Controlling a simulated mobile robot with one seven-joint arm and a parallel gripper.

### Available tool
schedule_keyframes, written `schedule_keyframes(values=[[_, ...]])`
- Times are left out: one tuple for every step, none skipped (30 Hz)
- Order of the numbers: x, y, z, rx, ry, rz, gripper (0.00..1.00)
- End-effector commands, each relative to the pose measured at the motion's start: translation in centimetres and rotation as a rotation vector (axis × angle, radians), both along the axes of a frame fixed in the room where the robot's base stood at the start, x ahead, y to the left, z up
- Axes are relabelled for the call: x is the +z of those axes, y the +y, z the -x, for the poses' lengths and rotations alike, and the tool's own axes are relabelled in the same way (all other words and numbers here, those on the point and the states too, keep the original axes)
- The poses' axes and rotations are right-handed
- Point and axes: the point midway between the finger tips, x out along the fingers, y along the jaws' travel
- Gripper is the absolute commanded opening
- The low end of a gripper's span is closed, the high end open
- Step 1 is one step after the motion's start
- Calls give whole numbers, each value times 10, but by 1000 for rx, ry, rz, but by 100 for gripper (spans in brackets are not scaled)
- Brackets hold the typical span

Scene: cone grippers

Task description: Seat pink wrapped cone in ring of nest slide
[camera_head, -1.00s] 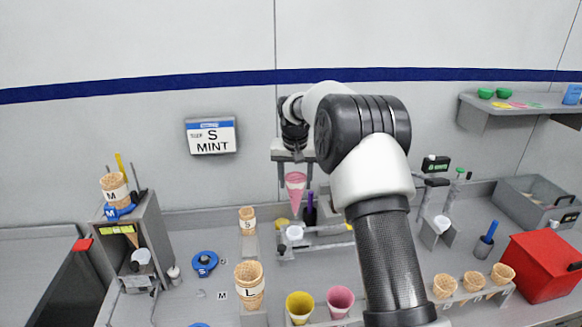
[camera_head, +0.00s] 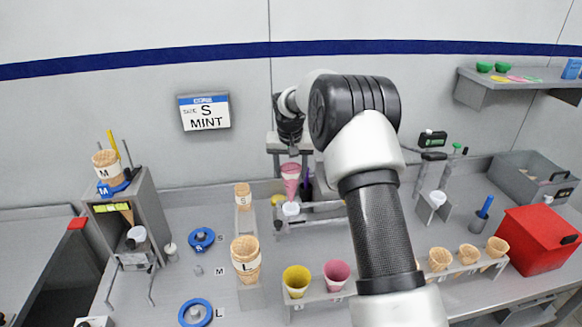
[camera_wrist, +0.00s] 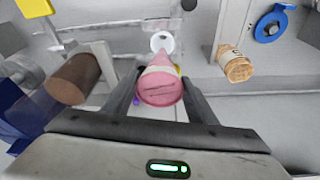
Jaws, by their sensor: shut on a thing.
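My gripper (camera_wrist: 160,98) is shut on the pink wrapped cone (camera_wrist: 162,85), which has a pale band. In the head view the pink cone (camera_head: 291,180) hangs tip down under my gripper (camera_head: 292,160). The nest slide has a white ring (camera_head: 291,209), just below the cone's tip. In the wrist view the ring (camera_wrist: 162,42) shows beyond the tip. I cannot tell whether the tip has entered the ring.
A small wafer cone (camera_head: 243,197) marked S stands left of the ring, with a stack marked L (camera_head: 246,262) in front. A purple thing (camera_head: 306,186) stands close right of the cone. Yellow (camera_head: 297,280) and pink (camera_head: 337,274) cups are in front.

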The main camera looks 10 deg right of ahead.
Motion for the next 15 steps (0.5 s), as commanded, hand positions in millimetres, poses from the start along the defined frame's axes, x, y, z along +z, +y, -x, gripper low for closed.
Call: schedule_keyframes(values=[[-7, 0, 0, 0, 1, 0, 41], [-10, 0, 0, 0, 1, 0, 41], [-13, 0, 0, 0, 1, 0, 41], [-15, 0, 0, 0, 1, 0, 41], [-18, 0, 0, 0, 1, 0, 41], [-21, 0, 0, 0, 1, 0, 41], [-23, 0, 0, 0, 0, -1, 41], [-25, 0, 0, 0, 0, -1, 41], [-29, 0, 0, 0, 0, -1, 41], [-31, 0, 0, 1, 0, -1, 41], [-33, 0, 0, 1, 0, -1, 41], [-36, 0, 0, 1, 0, 0, 41], [-39, 0, 0, 1, 0, 0, 41], [-41, 0, 0, 1, 0, 0, 41], [-44, 0, 0, 1, 0, 0, 41]])
